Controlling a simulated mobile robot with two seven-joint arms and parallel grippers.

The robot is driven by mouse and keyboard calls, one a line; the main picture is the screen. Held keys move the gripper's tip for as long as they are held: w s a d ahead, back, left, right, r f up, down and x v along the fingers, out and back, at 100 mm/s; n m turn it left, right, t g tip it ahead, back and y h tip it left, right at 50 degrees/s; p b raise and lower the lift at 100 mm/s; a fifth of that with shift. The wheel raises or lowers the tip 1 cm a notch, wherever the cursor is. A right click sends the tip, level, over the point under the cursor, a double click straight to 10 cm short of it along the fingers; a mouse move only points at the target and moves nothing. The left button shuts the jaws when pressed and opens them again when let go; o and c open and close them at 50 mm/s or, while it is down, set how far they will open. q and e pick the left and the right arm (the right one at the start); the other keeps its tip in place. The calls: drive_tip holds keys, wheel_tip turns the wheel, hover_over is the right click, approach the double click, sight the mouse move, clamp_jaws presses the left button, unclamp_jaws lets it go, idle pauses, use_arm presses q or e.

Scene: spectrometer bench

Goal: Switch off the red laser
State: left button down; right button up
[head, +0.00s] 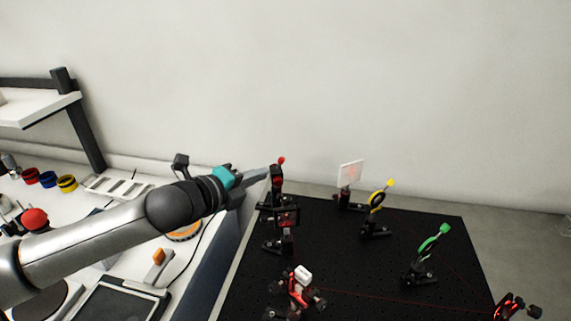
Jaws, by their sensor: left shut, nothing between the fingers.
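My left arm comes in from the left, and its left gripper (264,174) is shut and empty at the left edge of the black optics board (345,262). Its tips are beside a dark post-mounted device with a red knob on top (281,160); I cannot tell whether they touch it. A thin red beam crosses the front of the board, between a mount with a white top (303,273) and a red-lit mount (512,308) at the lower right. A faint reddish spot shows on the white screen (350,174). Which device is the red laser is unclear. My right gripper is not in view.
A shelf (38,106) is at the far left.

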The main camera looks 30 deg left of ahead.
sight(282, 161)
use_arm(q)
drive_tip(key=x, duration=1)
idle(0.4)
drive_tip(key=shift+a+n+t+h+b, duration=0.15)
drive_tip(key=shift+n+t+h+b, duration=0.35)
drive_tip(key=shift+b, duration=0.3)
idle(0.3)
drive_tip(key=shift+s+a+t+b, duration=0.1)
drive_tip(key=shift+t+b, duration=0.2)
drive_tip(key=shift+b, duration=0.1)
drive_tip(key=n+t+b, duration=0.2)
drive_tip(key=b, duration=0.1)
drive_tip(key=a+n+b, duration=0.1)
drive_tip(key=shift+s+f+t+h, duration=0.15)
drive_tip(key=shift+s+t+h, duration=0.15)
drive_tip(key=shift+s+t, duration=0.1)
drive_tip(key=shift+r, duration=0.35)
